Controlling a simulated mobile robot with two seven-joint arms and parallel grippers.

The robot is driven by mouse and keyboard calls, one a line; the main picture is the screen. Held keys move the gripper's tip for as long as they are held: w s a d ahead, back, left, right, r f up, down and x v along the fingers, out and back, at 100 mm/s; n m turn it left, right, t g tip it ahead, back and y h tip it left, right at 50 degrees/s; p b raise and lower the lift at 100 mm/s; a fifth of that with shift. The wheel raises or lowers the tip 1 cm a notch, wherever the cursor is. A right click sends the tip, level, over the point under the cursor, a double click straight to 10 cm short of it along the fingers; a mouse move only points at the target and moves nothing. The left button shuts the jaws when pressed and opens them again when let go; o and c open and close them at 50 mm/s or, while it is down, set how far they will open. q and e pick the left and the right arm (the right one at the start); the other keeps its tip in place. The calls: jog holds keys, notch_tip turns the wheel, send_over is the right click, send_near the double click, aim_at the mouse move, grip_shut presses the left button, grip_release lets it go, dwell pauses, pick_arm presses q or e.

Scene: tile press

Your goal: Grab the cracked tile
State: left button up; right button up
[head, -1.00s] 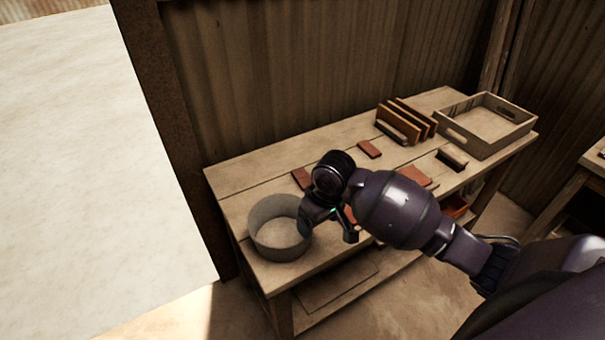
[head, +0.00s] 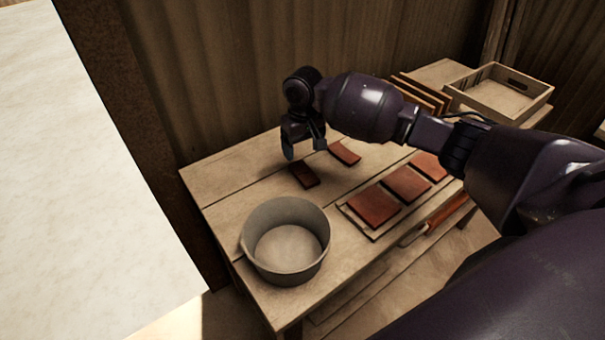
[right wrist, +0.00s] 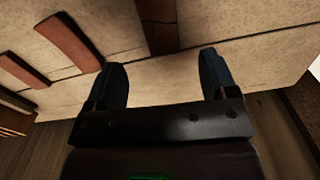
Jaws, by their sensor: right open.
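Two narrow red-brown tiles lie loose on the bench: a dark one (head: 303,174) behind the grey bin, and another (head: 345,153) to its right and farther back. I cannot make out a crack on either. My right gripper (head: 304,149) is open and empty, above the bench just behind the dark tile. In the right wrist view the open fingers (right wrist: 163,68) point toward a dark red-brown tile (right wrist: 158,34), cut off by the top edge. Another narrow tile (right wrist: 68,45) lies left of the fingers. My left gripper is out of view.
A round grey bin (head: 286,273) stands at the front left of the bench. Wider red tiles (head: 374,205) lie along the front edge. Tiles stand in a rack (head: 425,97) beside a wooden tray (head: 497,102) at the back right. The back left bench top is clear.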

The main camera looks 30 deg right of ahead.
aim_at(303, 171)
jog(key=shift+f, duration=0.9)
jog(key=shift+w+f, duration=0.1)
jog(key=shift+f, duration=0.65)
notch_tip(303, 171, down, 4)
jog(key=shift+f+b, duration=0.15)
jog(key=shift+b, duration=0.5)
jog(key=shift+f, duration=0.2)
jog(key=shift+r, duration=0.1)
jog(key=shift+c, duration=0.8)
jog(key=c, duration=0.9)
jog(key=shift+r, duration=0.1)
